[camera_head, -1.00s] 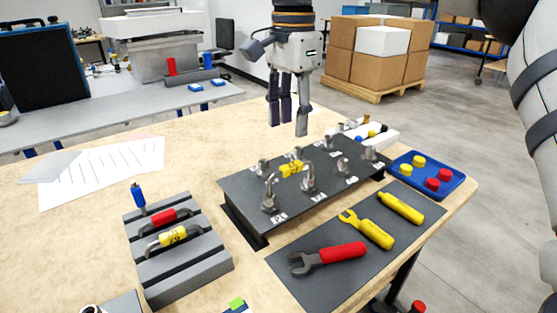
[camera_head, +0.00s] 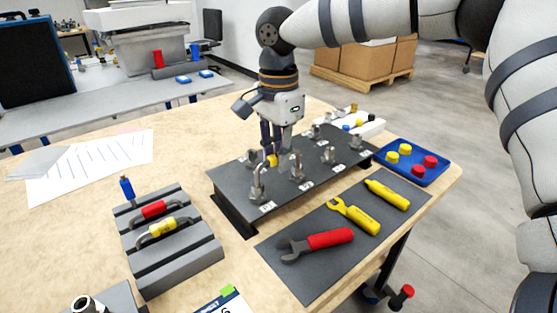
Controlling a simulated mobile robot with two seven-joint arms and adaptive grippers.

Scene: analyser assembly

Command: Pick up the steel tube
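A bent steel tube with a yellow label (camera_head: 272,160) is at the dark fitting board (camera_head: 232,205), between two front fittings. Only its yellow part shows clearly; my fingers hide much of the rest. My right gripper (camera_head: 275,158) points down over the board, its fingertips at the yellow label. I cannot tell whether the fingers are closed on the tube. More bent steel tubes, one with a yellow sleeve (camera_head: 163,227) and one with a red sleeve (camera_head: 153,209), lie in the grey slotted rack (camera_head: 170,265) at left. My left gripper is out of view.
Several metal fittings stand on the board near my fingers. A dark mat (camera_head: 312,275) at front right holds a red-handled wrench (camera_head: 318,242) and two yellow tools. A blue tray (camera_head: 438,174) holds red and yellow caps. Paper sheets (camera_head: 92,168) lie at left; bare tabletop lies around them.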

